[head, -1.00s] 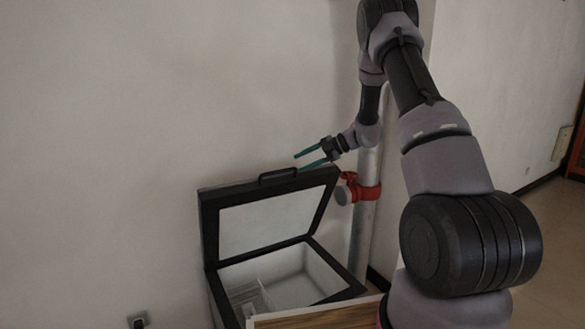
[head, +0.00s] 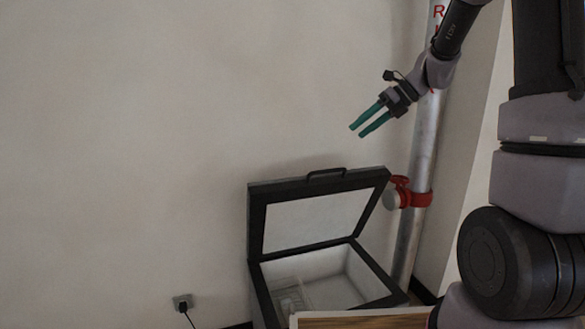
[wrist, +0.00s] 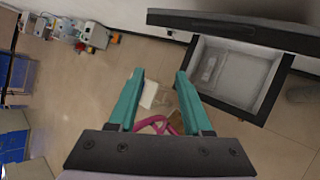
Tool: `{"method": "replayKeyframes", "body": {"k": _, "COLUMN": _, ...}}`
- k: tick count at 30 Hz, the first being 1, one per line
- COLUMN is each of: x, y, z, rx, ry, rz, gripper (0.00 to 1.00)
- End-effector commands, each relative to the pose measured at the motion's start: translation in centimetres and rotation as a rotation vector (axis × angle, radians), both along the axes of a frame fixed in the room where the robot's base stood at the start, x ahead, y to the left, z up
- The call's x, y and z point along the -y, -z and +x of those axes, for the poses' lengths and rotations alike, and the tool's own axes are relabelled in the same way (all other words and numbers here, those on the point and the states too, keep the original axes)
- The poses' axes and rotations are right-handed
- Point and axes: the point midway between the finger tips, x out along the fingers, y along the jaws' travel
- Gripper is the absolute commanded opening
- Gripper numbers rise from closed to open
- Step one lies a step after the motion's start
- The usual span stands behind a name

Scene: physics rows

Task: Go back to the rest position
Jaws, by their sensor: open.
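My gripper (head: 362,130) is open and empty in the head view, with two teal fingers pointing down and to the left. It is in the air above and to the right of the open lid of a black-framed chest (head: 379,255), apart from it. In the wrist view my gripper (wrist: 160,85) shows its two teal fingers spread, with nothing held between them. The chest also shows in the wrist view (wrist: 268,107), to the right of the fingers, with its lid raised and a pale interior.
A metal pipe (head: 424,150) with a red clamp (head: 414,196) stands behind the chest. A wall socket (head: 183,302) with a cable is low on the wall. A wooden-topped surface (head: 360,321) is in front. Boxes and machines (wrist: 92,36) and blue drawers (wrist: 14,147) are at left.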

Motion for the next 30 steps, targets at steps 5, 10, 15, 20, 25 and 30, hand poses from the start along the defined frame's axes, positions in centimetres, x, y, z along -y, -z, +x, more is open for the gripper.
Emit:
{"method": "replayKeyframes", "body": {"k": 5, "x": 0.0, "y": -4.3, "z": -6.8, "rx": 0.398, "ry": -0.396, "rz": -0.258, "gripper": 0.50}}
{"method": "replayKeyframes", "body": {"k": 10, "x": 0.7, "y": -6.6, "z": -12.9, "rx": 0.742, "ry": -0.802, "rz": -0.529, "gripper": 0.50}}
{"method": "replayKeyframes", "body": {"k": 15, "x": 2.0, "y": -7.9, "z": -18.4, "rx": 1.032, "ry": -1.232, "rz": -0.819, "gripper": 0.50}}
{"method": "replayKeyframes", "body": {"k": 20, "x": 3.3, "y": -8.4, "z": -22.0, "rx": 1.200, "ry": -1.589, "rz": -1.060, "gripper": 0.50}}
{"method": "replayKeyframes", "body": {"k": 25, "x": 4.1, "y": -8.5, "z": -23.9, "rx": 1.267, "ry": -1.814, "rz": -1.204, "gripper": 0.50}}
{"method": "replayKeyframes", "body": {"k": 30, "x": 4.3, "y": -8.5, "z": -24.3, "rx": 1.278, "ry": -1.871, "rz": -1.236, "gripper": 0.50}}
